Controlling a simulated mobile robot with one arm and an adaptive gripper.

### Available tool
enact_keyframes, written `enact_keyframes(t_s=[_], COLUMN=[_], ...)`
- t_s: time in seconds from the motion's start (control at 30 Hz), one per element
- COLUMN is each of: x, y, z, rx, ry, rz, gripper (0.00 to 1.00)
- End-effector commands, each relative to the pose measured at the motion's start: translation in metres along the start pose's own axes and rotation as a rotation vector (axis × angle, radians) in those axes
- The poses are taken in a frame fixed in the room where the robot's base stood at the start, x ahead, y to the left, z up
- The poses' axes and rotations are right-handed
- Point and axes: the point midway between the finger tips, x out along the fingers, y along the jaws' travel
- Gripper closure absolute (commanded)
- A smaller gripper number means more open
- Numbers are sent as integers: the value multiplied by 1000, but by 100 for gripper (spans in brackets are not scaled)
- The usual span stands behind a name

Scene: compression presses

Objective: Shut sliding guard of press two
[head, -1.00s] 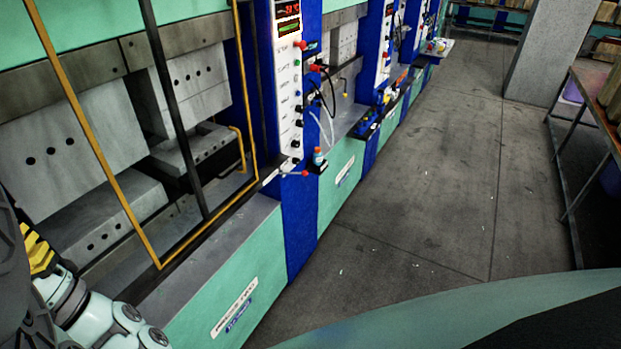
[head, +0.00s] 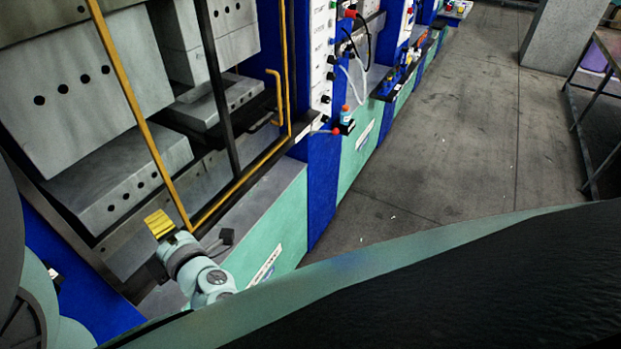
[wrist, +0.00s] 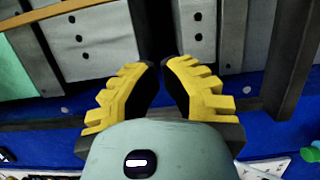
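In the head view, the sliding guard (head: 137,112), a yellow tubular frame with a dark upright bar (head: 216,85), stands across the nearest press (head: 77,87). Grey blocks with round holes and gaps between them show behind it. I cannot read which press is number two. My gripper (head: 159,223) is at the guard's lower left corner, just left of the yellow upright; whether they touch cannot be told. In the wrist view, my gripper's yellow fingers (wrist: 162,66) lean together with a narrow gap between the tips and nothing between them. A yellow bar (wrist: 42,14) crosses the upper left there.
A blue column with a white control panel (head: 322,55) stands right of the guard, with a red-tipped lever (head: 335,132) and a small bottle (head: 346,115). A green ledge front (head: 285,220) lies below. The grey floor aisle (head: 450,130) is clear. A table (head: 602,60) stands far right.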

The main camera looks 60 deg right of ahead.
Motion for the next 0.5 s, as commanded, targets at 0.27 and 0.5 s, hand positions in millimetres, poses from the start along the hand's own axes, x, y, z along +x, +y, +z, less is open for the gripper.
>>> enact_keyframes(t_s=[0.27, 0.5], x=[50, 68], y=[3, 3], z=[-1, 20], rx=[2, 1], ry=[4, 2], rz=[5, 4], gripper=[100, 100])
